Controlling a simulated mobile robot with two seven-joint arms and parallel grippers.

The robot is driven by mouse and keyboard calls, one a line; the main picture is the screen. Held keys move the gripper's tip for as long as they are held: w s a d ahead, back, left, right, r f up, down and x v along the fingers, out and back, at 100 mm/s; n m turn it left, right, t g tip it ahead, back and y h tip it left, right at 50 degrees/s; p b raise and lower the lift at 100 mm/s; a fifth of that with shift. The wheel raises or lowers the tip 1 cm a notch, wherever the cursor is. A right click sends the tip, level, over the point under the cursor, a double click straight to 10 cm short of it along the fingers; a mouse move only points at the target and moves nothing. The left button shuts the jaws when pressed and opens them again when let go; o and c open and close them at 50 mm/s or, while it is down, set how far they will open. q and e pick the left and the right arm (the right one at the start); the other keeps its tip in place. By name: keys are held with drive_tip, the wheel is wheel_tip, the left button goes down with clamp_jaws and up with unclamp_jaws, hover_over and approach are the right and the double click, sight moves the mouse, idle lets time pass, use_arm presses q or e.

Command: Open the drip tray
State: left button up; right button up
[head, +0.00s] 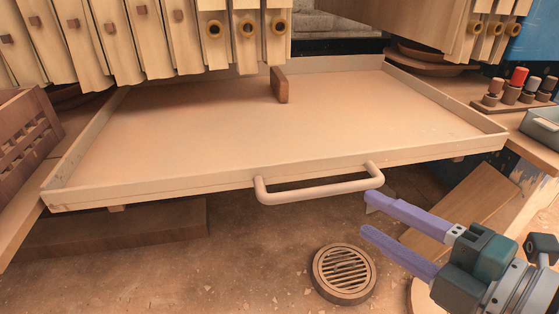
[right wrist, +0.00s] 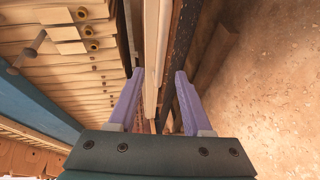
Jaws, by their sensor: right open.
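The drip tray (head: 200,135) is a wide, shallow, pale tray with low walls below the hanging plates. Its U-shaped handle (head: 318,191) sticks out from the front wall. My right gripper (head: 369,214) has purple fingers and is open and empty. Its fingertips are close to the handle's right end, on the near side, and the handle is not between them in the head view. In the right wrist view the open gripper (right wrist: 158,73) shows with a pale long edge beyond its fingers; I cannot tell which part that is. My left gripper is not in view.
Filter plates (head: 150,40) hang above the tray's back. A small brown block (head: 279,85) stands in the tray. A round floor drain (head: 344,272) lies below the front. Knobs (head: 517,80) stand at the right. A slatted brown crate (head: 25,130) is at the left.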

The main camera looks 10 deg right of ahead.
sight(329, 194)
drive_tip(key=b+x, duration=0.2)
drive_tip(key=x, duration=0.6)
drive_tip(key=shift+w+f, duration=0.2)
drive_tip(key=shift+w+a+f+b, duration=0.1)
drive_tip(key=shift+w+a+b, duration=0.25)
drive_tip(key=shift+w, duration=0.3)
drive_tip(key=shift+c, duration=0.2)
clamp_jaws()
idle(0.4)
